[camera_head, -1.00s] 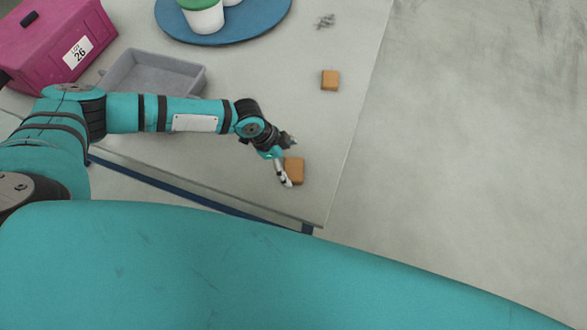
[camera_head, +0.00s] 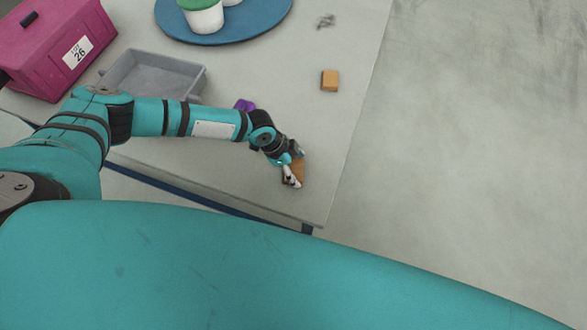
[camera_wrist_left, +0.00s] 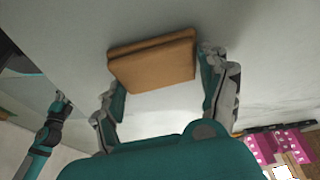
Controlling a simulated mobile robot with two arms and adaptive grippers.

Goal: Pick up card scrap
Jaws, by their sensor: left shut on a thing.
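A brown, flat, squarish piece of card scrap (camera_head: 299,170) is at the near right corner of the table. My left gripper (camera_head: 293,170) is shut on it, and its fingers cover part of it. In the left wrist view the card scrap (camera_wrist_left: 152,62) sits between the two fingers and looks like stacked layers. A second brown piece (camera_head: 330,80) lies apart, farther back near the table's right edge. A teal arm, seemingly my right one, shows small at the left of the wrist view; its gripper (camera_wrist_left: 62,104) is too small to read.
A grey tray (camera_head: 150,94) stands on the table left of the gripper, behind my arm. A purple thing (camera_head: 244,105) lies just behind my forearm. A pink box (camera_head: 40,50), a blue round tray (camera_head: 222,37) with white cups and small grey bits (camera_head: 326,20) are farther back.

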